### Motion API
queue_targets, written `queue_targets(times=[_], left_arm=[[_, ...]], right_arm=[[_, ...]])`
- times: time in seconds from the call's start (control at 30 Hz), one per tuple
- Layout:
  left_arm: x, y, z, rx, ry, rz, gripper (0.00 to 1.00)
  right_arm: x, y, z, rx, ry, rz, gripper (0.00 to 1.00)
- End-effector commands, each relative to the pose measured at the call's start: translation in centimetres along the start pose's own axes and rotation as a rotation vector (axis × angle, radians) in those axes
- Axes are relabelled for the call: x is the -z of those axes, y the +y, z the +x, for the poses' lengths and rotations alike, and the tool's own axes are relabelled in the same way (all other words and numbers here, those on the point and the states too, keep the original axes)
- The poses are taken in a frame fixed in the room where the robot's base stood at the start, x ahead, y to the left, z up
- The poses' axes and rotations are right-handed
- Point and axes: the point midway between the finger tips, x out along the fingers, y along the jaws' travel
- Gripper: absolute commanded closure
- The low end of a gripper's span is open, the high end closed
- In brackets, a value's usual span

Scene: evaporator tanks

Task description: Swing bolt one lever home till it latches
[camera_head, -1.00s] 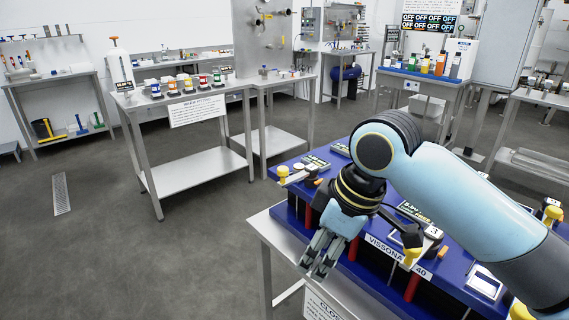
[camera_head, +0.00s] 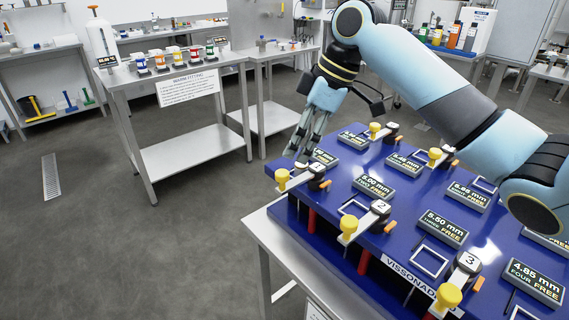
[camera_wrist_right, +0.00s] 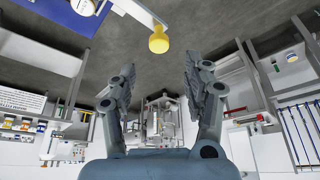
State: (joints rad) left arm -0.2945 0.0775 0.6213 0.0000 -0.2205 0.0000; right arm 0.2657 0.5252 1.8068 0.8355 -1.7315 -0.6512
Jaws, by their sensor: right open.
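The bolt one lever is the pale bar with a yellow knob (camera_head: 283,179) at the blue panel's left end. It runs to a dark pivot block (camera_head: 317,170), whose number is hard to read, and sticks out past the panel edge. My right gripper (camera_head: 301,150) is open and empty just above and behind this knob. A gap shows between them, and its fingers partly cover the display behind the lever. In the right wrist view, a yellow knob (camera_wrist_right: 158,41) on a pale bar sits beyond and between the spread fingers (camera_wrist_right: 160,80). My left gripper is out of view.
The blue panel (camera_head: 335,258) carries similar levers, including number two (camera_head: 350,226) and number three (camera_head: 448,296), with displays reading FREE. My right arm spans its far side. A steel table (camera_head: 190,148) stands behind; the floor to the left is clear.

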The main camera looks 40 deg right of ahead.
Motion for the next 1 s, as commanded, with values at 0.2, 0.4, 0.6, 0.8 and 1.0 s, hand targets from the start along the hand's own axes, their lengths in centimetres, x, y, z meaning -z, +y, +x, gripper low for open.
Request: queue_targets(times=[0.2, 0.4, 0.6, 0.8, 1.0], left_arm=[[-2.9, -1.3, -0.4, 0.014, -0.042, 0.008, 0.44], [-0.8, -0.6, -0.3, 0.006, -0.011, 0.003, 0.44], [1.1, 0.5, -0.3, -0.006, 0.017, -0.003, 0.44], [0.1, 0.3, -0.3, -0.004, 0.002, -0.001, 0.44], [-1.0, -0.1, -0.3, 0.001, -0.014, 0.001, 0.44]], right_arm=[[0.1, -0.1, 4.5, 0.003, 0.001, 0.003, 0.50], [0.0, 0.0, 7.0, 0.000, 0.001, 0.002, 0.50], [0.0, 0.0, 7.7, -0.001, -0.001, 0.000, 0.50], [0.0, 0.0, 7.6, -0.002, -0.001, 0.000, 0.53], [0.0, 0.0, 7.6, -0.002, -0.001, 0.001, 0.80]])
